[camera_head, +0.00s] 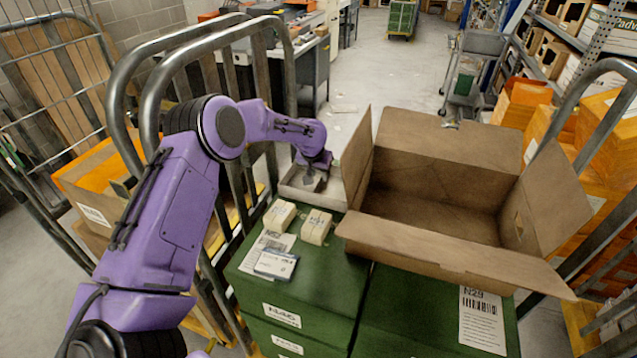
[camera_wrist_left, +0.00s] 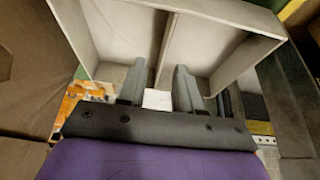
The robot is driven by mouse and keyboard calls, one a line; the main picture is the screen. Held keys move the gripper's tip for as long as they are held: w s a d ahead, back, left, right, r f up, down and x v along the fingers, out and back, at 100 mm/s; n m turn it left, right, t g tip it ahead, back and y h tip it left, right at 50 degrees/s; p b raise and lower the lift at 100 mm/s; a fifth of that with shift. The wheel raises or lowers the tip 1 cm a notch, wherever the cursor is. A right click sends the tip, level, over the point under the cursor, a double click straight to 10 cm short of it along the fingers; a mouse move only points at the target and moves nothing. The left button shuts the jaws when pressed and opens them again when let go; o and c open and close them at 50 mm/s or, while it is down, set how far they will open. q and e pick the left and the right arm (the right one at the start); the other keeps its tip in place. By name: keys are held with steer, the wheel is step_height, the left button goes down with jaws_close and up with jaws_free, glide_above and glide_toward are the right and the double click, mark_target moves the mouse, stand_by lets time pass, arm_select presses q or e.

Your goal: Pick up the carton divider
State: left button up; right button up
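The carton divider (camera_head: 326,200), a pale grey cardboard piece with raised walls, lies on the green boxes at the left of the open carton. It fills the top of the left wrist view (camera_wrist_left: 222,32), with a partition running down its middle. My left gripper (camera_head: 314,184) reaches down over it, and the arm partly hides it. In the left wrist view the two grey fingers (camera_wrist_left: 159,88) are apart, on either side of the partition's near end. I cannot tell whether they touch it. My right gripper is in neither view.
A large open brown carton (camera_head: 438,196) stands right of the divider. Two small cream boxes (camera_head: 316,226) and a blue-white packet (camera_head: 276,264) lie in front on the green boxes (camera_head: 325,281). Metal cage rails (camera_head: 283,85) stand close to my left arm.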

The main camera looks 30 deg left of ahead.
mark_target(321, 178)
arm_select(q)
steer(key=x, duration=0.3)
steer(key=p+x, duration=0.1)
steer(key=x, duration=0.1)
steer(key=shift+w+a+f, duration=0.15)
steer(key=shift+w+a, duration=0.2)
steer(key=shift+w, duration=0.15)
steer(key=shift+s+r, duration=0.25)
steer(key=shift+s, duration=0.1)
steer(key=shift+d, duration=0.1)
steer(key=c, duration=0.4)
steer(key=shift+w+f, duration=0.1)
steer(key=shift+f, duration=0.05)
jaws_close()
